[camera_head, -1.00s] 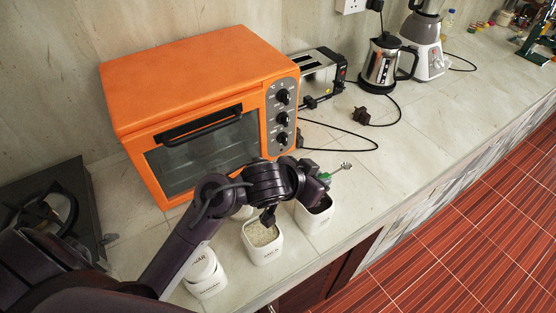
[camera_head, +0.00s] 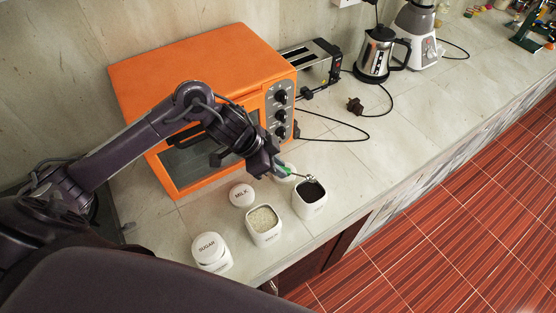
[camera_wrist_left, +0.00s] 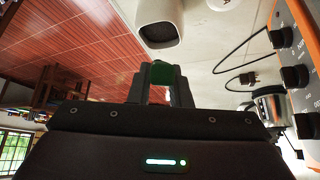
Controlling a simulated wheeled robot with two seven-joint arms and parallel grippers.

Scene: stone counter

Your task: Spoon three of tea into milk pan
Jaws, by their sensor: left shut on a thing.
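My left gripper (camera_head: 279,170) is shut on the green handle of a spoon (camera_head: 304,178); the green handle (camera_wrist_left: 162,75) also shows between the fingers in the left wrist view. The spoon's metal end is at the back rim of an open white canister with dark contents, probably tea (camera_head: 310,199). I cannot tell whether the spoon carries anything. This canister also shows in the left wrist view (camera_wrist_left: 157,12). Left of it stands an open white canister with pale grainy contents (camera_head: 264,223). A round lid marked MILK (camera_head: 242,194) lies behind that. No pan is visible. My right gripper is not in view.
A closed SUGAR canister (camera_head: 211,252) stands at the front left. An orange oven (camera_head: 205,75) is close behind my left arm, with a toaster (camera_head: 318,66), a kettle (camera_head: 376,55) and a blender (camera_head: 419,35) farther right. The counter right of the dark-filled canister is clear.

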